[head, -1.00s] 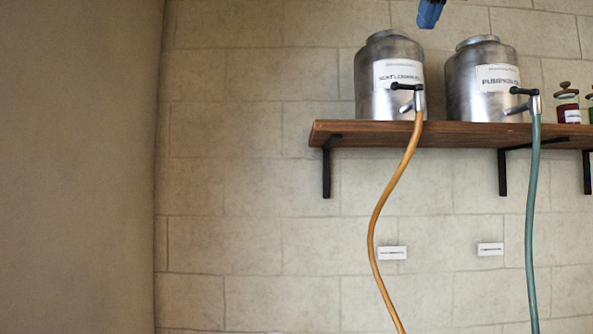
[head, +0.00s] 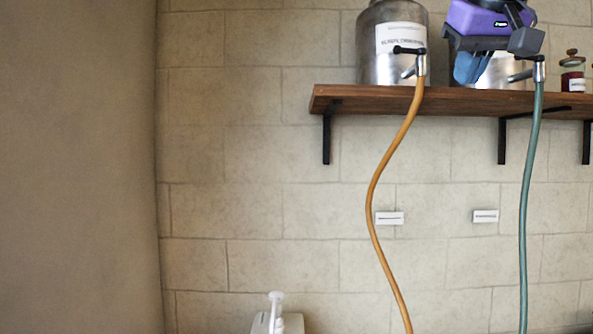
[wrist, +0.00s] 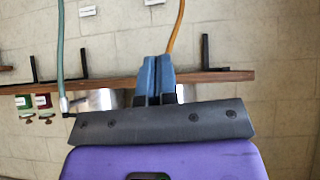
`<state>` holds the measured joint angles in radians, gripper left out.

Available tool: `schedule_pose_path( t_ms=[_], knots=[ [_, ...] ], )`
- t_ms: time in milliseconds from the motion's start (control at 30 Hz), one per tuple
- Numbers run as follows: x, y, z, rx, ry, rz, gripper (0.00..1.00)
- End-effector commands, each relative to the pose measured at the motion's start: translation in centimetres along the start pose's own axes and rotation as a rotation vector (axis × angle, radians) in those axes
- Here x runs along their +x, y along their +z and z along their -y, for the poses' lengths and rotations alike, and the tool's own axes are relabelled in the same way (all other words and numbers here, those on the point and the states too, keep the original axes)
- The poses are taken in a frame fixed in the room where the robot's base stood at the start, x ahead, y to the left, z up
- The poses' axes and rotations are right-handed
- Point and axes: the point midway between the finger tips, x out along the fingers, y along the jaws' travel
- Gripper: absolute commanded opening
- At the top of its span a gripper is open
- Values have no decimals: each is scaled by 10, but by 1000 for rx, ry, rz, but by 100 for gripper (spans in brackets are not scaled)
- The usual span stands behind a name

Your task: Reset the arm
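My gripper (head: 470,72), a purple body with blue fingers, hangs in front of the right metal tank (head: 505,75) in the head view and hides most of it. In the wrist view, its two blue fingers (wrist: 156,66) lie side by side, closed together, with nothing seen between them. The fingers point toward the wall, across the shelf edge in that upside-down view.
A wooden shelf (head: 450,101) holds the left tank (head: 392,65) and a red jar (head: 572,76). An orange hose (head: 373,190) and a teal hose (head: 525,200) hang from taps. A white pump top (head: 276,305) shows at the bottom. The wall at left is bare.

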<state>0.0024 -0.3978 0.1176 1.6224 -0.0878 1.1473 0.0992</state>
Motion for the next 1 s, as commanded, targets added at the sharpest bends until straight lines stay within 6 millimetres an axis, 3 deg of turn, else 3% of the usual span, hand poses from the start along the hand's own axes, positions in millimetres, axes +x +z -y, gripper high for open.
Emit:
schedule_pose_path(
  t_ms=[33, 267, 400, 600, 700, 800, 1000],
  knots=[
    [10, 25, -3, 0, 1, 27, 0],
    [60, 139, -16, 8, -7, 141, 0],
    [88, 215, -22, 18, -18, 208, 0],
    [118, 305, -25, 33, -37, 283, 0],
    [126, 331, -25, 39, -43, 304, 0],
    [130, 343, -25, 41, -47, 313, 0],
    [130, 345, -25, 41, -47, 315, 0]
  ],
)
